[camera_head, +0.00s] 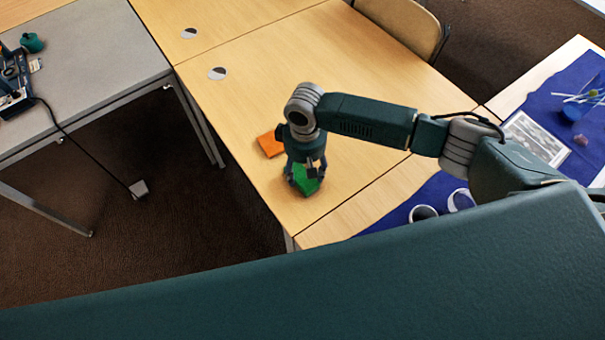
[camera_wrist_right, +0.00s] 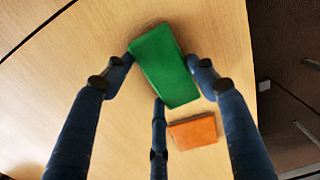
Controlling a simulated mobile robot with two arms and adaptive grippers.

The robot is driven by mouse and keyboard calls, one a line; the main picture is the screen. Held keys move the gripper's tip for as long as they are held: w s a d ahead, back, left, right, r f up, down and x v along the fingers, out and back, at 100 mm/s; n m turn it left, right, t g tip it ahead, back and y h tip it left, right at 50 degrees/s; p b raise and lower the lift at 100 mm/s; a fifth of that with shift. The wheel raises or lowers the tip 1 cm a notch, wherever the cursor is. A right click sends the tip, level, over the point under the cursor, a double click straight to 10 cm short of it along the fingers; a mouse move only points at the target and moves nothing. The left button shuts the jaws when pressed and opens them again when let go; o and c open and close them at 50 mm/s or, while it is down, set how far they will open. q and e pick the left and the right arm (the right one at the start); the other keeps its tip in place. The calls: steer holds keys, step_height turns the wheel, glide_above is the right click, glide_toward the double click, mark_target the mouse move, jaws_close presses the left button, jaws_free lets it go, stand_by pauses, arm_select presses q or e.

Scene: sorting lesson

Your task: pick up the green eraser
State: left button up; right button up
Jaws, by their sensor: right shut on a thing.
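The green eraser (camera_wrist_right: 165,66) is a flat green block between the fingers of my right gripper (camera_wrist_right: 162,75) in the right wrist view. In the head view the green eraser (camera_head: 306,180) shows below my right gripper (camera_head: 306,176), near the front left corner of the wooden table (camera_head: 350,70). My right gripper is shut on it. I cannot tell whether the eraser is clear of the table top. My left gripper is not in view.
An orange block (camera_head: 270,144) lies on the table just behind and left of the gripper; it also shows in the right wrist view (camera_wrist_right: 192,131). A blue cloth (camera_head: 400,212) with cups lies at right. The table's far part is mostly bare. A grey table (camera_head: 95,70) stands at left.

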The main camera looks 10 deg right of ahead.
step_height(320, 180, up, 20)
steer(key=b, duration=0.1)
steer(key=shift+b, duration=0.35)
